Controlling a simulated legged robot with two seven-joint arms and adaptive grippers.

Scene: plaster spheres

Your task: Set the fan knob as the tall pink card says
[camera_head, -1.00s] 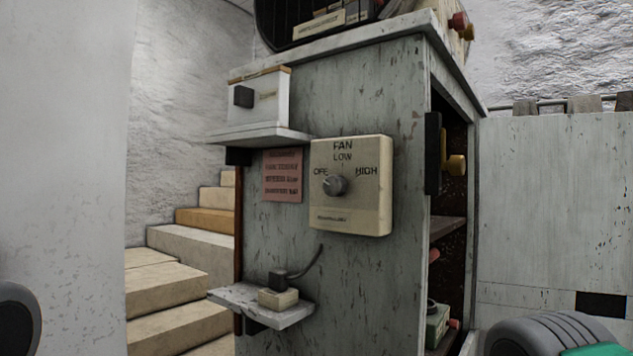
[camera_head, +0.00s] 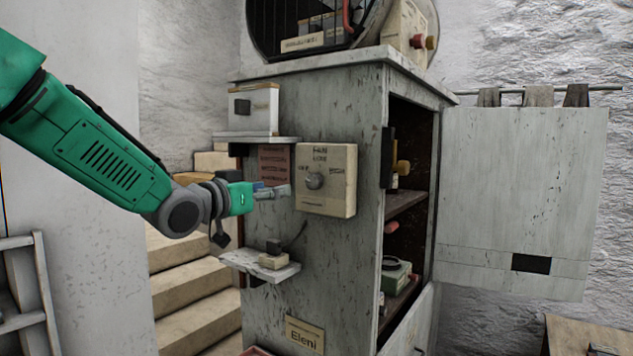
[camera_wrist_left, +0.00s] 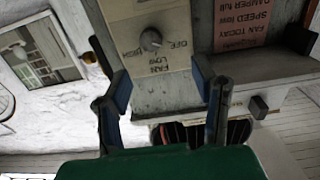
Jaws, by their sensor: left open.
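The fan box (camera_head: 340,195) is a cream panel on the cabinet's side, marked OFF, LOW and HIGH around a round grey knob (camera_head: 314,180). In the left wrist view the knob (camera_wrist_left: 150,40) appears upside down; I cannot tell surely where it points. The pink card (camera_head: 272,165) is left of the box, partly behind my gripper. In the wrist view the card (camera_wrist_left: 243,22) reads FAN TODAY, SPEED low, DAMPER full. My left gripper (camera_head: 287,192) is open and empty, just left of the knob in the head view and apart from it. My right gripper is out of view.
A shelf with a white box (camera_head: 254,108) is above the card. A lower shelf (camera_head: 262,266) holds a small block with a cord. The cabinet's right side is open, with shelves inside. Stone steps (camera_head: 185,275) are behind at left.

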